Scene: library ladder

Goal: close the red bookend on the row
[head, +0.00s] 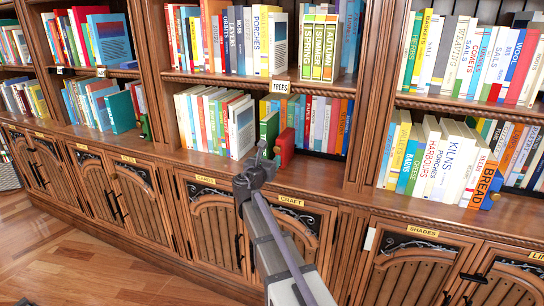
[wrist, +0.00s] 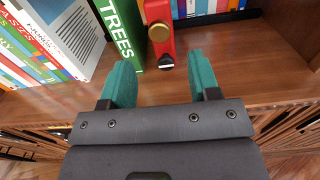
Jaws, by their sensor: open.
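The red bookend (head: 286,147) stands upright on the middle bay's lower shelf. In the wrist view the red bookend (wrist: 161,52) shows a brass knob and a dark and white piece at its foot. A green book (wrist: 120,32) marked TREES stands just left of it; I cannot tell if they touch. The green book (head: 268,130) also shows in the head view. The row of books (head: 215,120) stands further left, with some bare shelf before the green book. My gripper (wrist: 161,78) is open and empty, its teal fingers in front of the bookend, which lies between them in the picture.
Several books (head: 320,122) stand behind and right of the bookend. Wooden uprights (head: 365,140) bound the bay. A TREES label (head: 280,87) is on the shelf edge above. Bare shelf (head: 320,170) lies right of the bookend, and cabinet doors are below.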

